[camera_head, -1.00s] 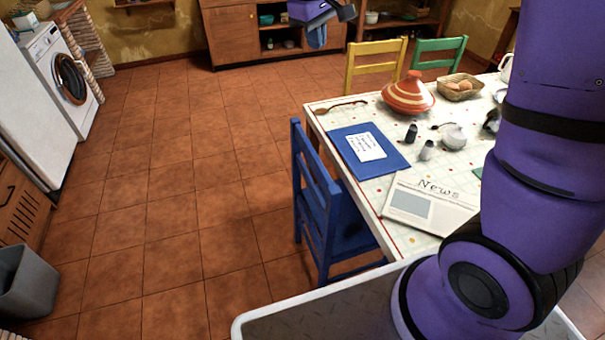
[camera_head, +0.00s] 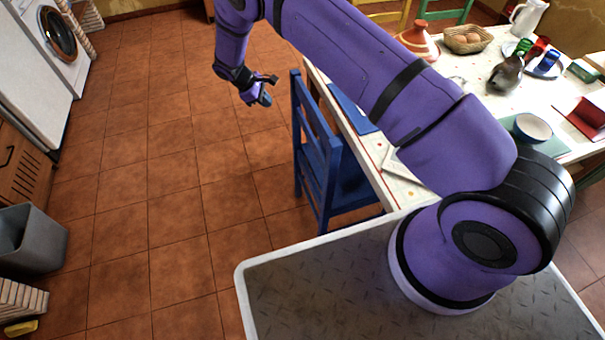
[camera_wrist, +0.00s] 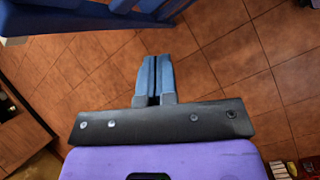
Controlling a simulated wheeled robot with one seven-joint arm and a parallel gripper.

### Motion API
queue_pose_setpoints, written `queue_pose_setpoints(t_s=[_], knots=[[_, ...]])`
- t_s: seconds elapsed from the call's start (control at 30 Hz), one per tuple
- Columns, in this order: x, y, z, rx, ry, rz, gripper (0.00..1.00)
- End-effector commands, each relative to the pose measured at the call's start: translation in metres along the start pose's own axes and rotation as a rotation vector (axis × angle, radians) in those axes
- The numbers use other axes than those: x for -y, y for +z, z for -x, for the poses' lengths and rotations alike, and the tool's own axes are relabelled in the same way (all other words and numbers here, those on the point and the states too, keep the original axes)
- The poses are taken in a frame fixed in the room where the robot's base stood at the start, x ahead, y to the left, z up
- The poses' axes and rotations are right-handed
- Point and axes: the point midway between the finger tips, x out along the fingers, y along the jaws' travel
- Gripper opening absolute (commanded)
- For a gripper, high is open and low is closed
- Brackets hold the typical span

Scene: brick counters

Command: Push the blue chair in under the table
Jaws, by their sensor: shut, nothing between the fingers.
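The blue chair (camera_head: 318,150) stands at the near left side of the table (camera_head: 370,160) in the head view. Its seat is partly beneath the tabletop and its backrest is outside, facing left. My gripper (camera_head: 262,98) is shut and empty, just left of the chair's backrest, pointing down and apart from it as far as I can see. In the wrist view my gripper's fingers (camera_wrist: 155,75) are together over bare floor. A blue part of the chair (camera_wrist: 80,18) crosses the top left of that view. My arm hides part of the table.
The tiled floor (camera_head: 170,150) left of the chair is clear. A grey bin (camera_head: 32,240) and a white washing machine (camera_head: 55,40) stand at the left. The table bears a tagine (camera_head: 418,40), a basket (camera_head: 467,39) and a bowl (camera_head: 532,127). A yellow chair (camera_head: 385,14) is behind.

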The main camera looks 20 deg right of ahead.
Motion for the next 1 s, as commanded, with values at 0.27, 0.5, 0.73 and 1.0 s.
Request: queue_pose_setpoints(t_s=[0.27,0.5,0.73,1.0], knots=[[0.057,-0.069,-0.117,0.111,0.049,0.206,0.00],[0.108,-0.101,-0.204,0.187,0.088,0.360,0.00],[0.133,-0.110,-0.244,0.220,0.106,0.433,0.00],[0.133,-0.106,-0.271,0.225,0.107,0.442,0.00]])
